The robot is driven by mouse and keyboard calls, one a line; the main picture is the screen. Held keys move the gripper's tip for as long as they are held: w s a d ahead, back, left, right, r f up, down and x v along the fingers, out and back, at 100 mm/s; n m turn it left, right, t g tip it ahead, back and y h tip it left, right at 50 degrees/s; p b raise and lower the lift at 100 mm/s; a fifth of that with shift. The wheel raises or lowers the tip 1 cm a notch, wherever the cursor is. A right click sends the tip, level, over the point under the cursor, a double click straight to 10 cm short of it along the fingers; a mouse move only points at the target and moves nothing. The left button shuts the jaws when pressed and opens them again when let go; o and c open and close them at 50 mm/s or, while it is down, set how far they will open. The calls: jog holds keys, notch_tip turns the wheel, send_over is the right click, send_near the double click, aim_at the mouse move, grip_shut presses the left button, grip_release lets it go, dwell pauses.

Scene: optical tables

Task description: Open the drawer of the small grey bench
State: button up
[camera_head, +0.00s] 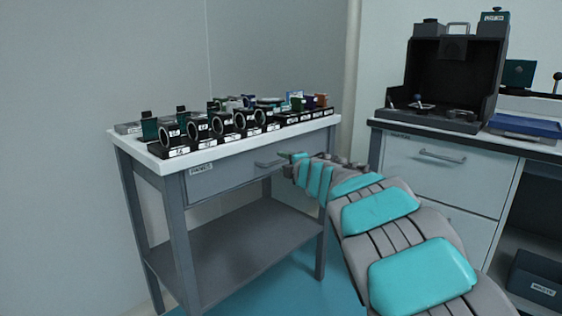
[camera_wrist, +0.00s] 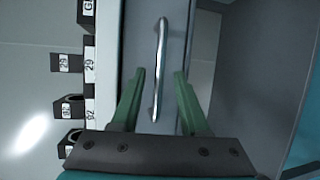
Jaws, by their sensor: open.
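The small grey bench (camera_head: 328,121) stands at the left in the head view, with a white top and a lower shelf. Its drawer (camera_head: 228,173) is under the top and looks shut. The drawer's bar handle (camera_head: 270,163) is near the drawer's right part. In the wrist view the handle (camera_wrist: 160,70) is a silvery bar on the drawer front (camera_wrist: 140,62). My gripper (camera_head: 288,162) is at the handle's right end in the head view. In the wrist view my gripper (camera_wrist: 158,75) is open, with green fingers on either side of the handle's lower part. Contact cannot be told.
Several labelled optics mounts (camera_head: 240,122) stand in rows on the bench top. At the right is a larger bench (camera_head: 440,165) with drawers, carrying an open dark box (camera_head: 447,75) and a blue tray (camera_head: 525,125). A bin (camera_head: 540,282) labelled waste sits below it. The bench's lower shelf (camera_head: 235,250) is empty.

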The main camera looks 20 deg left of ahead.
jog(key=shift+x, duration=1.25)
grip_shut()
dwell(0.7)
